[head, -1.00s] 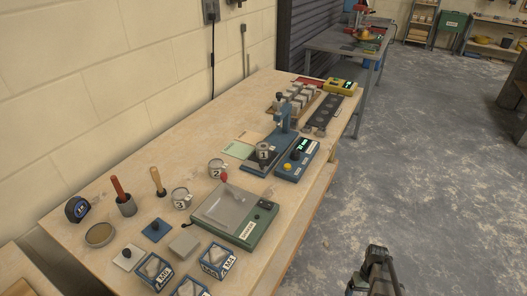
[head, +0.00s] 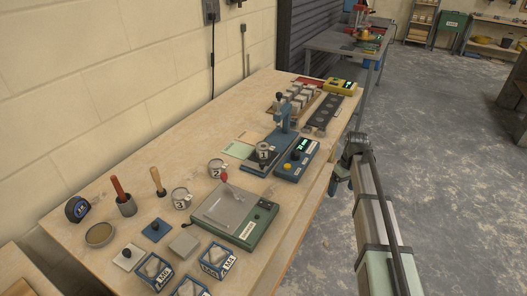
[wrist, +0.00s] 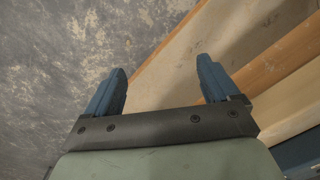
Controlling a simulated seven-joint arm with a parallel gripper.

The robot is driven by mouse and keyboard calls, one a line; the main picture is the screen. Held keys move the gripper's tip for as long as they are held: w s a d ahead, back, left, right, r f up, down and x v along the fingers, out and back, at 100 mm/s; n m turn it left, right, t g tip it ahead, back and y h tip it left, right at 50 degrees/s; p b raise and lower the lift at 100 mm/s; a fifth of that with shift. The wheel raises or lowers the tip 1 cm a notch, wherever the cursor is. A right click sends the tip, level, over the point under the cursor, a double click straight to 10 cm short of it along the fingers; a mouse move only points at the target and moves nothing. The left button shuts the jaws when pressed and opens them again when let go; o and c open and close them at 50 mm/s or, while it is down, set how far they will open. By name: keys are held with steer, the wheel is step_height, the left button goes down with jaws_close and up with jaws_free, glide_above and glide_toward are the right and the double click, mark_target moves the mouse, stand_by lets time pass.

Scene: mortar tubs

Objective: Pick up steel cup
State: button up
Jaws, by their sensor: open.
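I cannot tell which one the task calls the steel cup. My gripper (head: 335,184) is beside the bench's right edge, right of all the cups. In the wrist view its blue fingers (wrist: 160,88) are apart with nothing between them; no cup shows there.
Labelled boxes (head: 217,262) line the front. A tape measure (head: 77,208) is at the left. The floor at right is clear.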

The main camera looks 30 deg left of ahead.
steer(key=w+a+r+n, duration=0.25)
steer(key=a+r, duration=0.35)
steer(key=r, duration=0.4)
step_height(320, 180, up, 14)
steer(key=n, duration=0.3)
glide_above(263, 145)
steer(key=shift+t, duration=0.3)
step_height(263, 145, down, 13)
steer(key=shift+d+r, duration=0.1)
steer(key=shift+c, duration=0.4)
